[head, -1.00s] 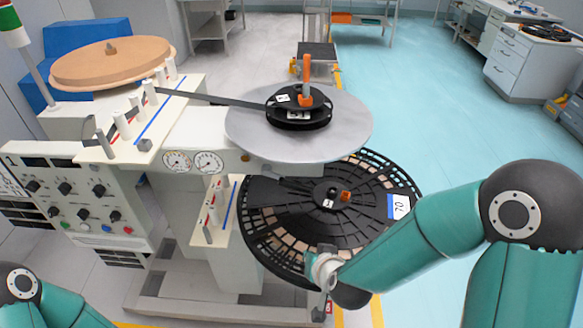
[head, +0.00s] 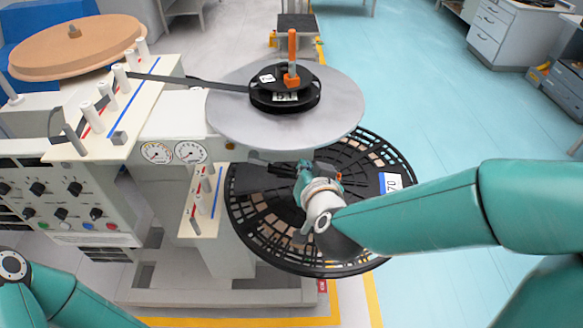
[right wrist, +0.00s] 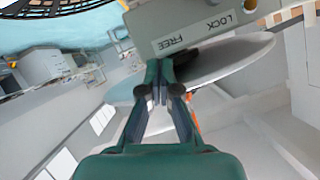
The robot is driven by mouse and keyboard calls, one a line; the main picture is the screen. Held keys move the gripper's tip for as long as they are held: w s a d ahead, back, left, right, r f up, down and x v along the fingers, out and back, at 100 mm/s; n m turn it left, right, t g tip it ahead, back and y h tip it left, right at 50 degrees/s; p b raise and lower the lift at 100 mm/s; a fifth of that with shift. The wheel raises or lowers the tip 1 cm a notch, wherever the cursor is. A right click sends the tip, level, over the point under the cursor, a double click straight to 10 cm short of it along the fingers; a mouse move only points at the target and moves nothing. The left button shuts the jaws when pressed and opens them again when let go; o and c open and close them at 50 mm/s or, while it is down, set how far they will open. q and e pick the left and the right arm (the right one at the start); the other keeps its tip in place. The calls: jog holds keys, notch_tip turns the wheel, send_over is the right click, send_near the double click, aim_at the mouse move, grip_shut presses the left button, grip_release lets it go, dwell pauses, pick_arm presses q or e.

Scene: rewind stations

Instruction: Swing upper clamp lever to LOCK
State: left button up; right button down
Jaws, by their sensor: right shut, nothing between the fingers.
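In the right wrist view, a grey plate (right wrist: 205,30) carries the words LOCK and FREE, seen upside down. A dark, lever-like piece (right wrist: 187,57) lies beside the word FREE, right by my fingertips; I cannot tell whether they touch it. My right gripper (right wrist: 160,92) is shut and empty. In the head view, my right gripper (head: 304,170) is just below the front edge of the grey upper disc (head: 235,110), over the black lower reel (head: 290,250). A dark bar (head: 268,158) sticks out under the disc, left of the gripper. My left gripper is out of frame.
A black hub (head: 285,95) with an upright orange handle (head: 291,60) sits on the upper disc. Dark tape (head: 205,84) runs from it toward the roller deck (head: 100,105). Open blue floor (head: 420,90) lies to the right.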

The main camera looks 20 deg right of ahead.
jog(key=p, duration=0.1)
send_over(285, 173)
jog(key=d, duration=0.3)
jog(key=f, duration=0.3)
jog(key=shift+s+f, duration=0.25)
jog(key=shift+s+a+f, duration=0.1)
jog(key=shift+a+f, duration=0.15)
jog(key=shift+f, duration=0.35)
jog(key=shift+s+a+f, duration=0.1)
jog(key=shift+a+f, duration=0.2)
jog(key=shift+f, duration=0.3)
jog(key=shift+s+a+f, duration=0.1)
jog(key=shift+a+f, duration=0.15)
jog(key=shift+f, duration=0.35)
